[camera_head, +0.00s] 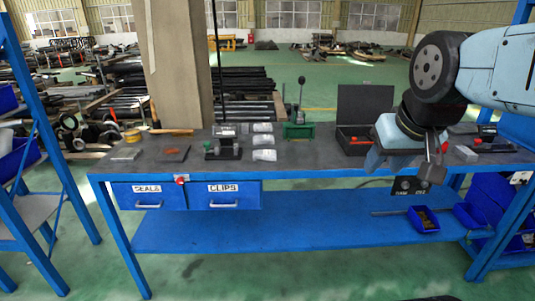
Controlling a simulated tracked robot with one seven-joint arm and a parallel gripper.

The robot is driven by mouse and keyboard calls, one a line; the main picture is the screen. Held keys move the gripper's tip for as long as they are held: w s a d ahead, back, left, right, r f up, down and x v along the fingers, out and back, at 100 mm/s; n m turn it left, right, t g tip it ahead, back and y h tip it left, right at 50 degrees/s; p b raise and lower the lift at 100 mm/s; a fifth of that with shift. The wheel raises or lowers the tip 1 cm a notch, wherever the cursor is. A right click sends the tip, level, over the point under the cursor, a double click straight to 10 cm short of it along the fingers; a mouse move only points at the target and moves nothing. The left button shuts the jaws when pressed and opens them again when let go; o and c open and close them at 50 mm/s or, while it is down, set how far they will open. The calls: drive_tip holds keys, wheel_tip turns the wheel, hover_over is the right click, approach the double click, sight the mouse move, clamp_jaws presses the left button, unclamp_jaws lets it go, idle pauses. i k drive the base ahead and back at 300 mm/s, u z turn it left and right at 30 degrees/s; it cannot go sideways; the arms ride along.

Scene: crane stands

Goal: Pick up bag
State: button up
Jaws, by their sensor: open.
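Small clear bags with pale contents lie in a short column on the grey bench top: a rear one (263,127), a middle one (263,140) and a front one (264,155). Another small clear packet (224,130) lies to their left. Which of these is the bag in the task cannot be told. My gripper (405,168) is open, pointing down at the bench's right front edge, well to the right of the bags. Nothing shows between its fingers. It hides part of the bench behind it.
A green lever press (299,130) stands right of the bags, and an open black case (364,104) is beyond it. A black fixture (222,149) sits to their left. Blue drawers (222,194) hang below; a beige column (174,65) rises behind.

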sight(265, 155)
drive_tip(key=i, duration=0.85)
drive_tip(key=u, duration=0.05)
